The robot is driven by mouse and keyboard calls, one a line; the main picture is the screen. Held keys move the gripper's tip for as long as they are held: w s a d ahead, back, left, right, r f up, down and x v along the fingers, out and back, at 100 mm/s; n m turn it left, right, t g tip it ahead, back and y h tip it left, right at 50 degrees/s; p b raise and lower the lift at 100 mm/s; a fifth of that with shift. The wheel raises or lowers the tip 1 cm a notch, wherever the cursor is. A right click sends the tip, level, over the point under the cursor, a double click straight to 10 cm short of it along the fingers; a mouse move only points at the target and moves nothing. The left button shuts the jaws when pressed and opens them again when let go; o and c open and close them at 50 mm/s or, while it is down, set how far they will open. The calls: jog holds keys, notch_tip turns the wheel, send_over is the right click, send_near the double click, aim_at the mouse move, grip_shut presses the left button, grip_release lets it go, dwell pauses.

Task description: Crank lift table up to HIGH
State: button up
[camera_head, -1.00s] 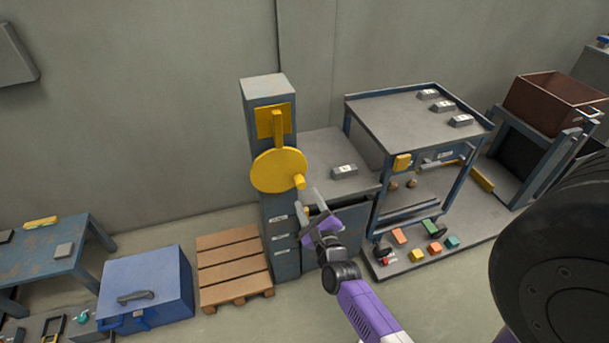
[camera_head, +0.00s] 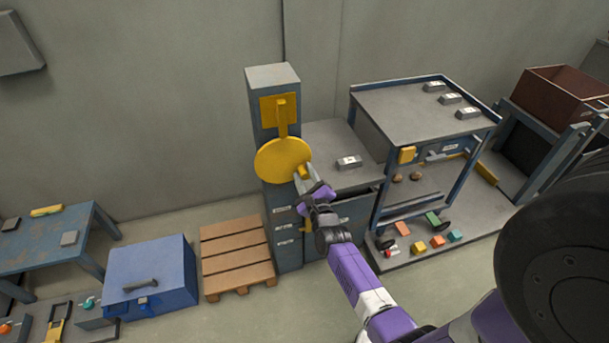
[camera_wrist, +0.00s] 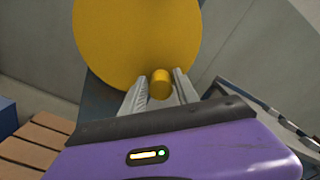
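A yellow crank wheel (camera_head: 282,160) is on the front of a blue-grey post (camera_head: 273,76), with a yellow handle (camera_head: 305,171) sticking out at its right side. My gripper (camera_head: 304,179) is at this handle. In the wrist view, the handle (camera_wrist: 160,84) stands between my two spread fingers (camera_wrist: 160,78), with the wheel (camera_wrist: 135,40) behind. The fingers look open around it; contact cannot be made out. A grey table top (camera_head: 330,143) adjoins the post on the right and bears one metal block (camera_head: 349,162). Whether this is the lift table is not marked.
A blue-framed cart (camera_head: 403,105) with several metal blocks stands right of the grey top. A wooden pallet (camera_head: 237,255) and blue chest (camera_head: 150,285) lie left of the post. A brown bin (camera_head: 560,95) is far right. Floor in front of the pallet is clear.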

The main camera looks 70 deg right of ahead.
grip_shut()
dwell(1.2)
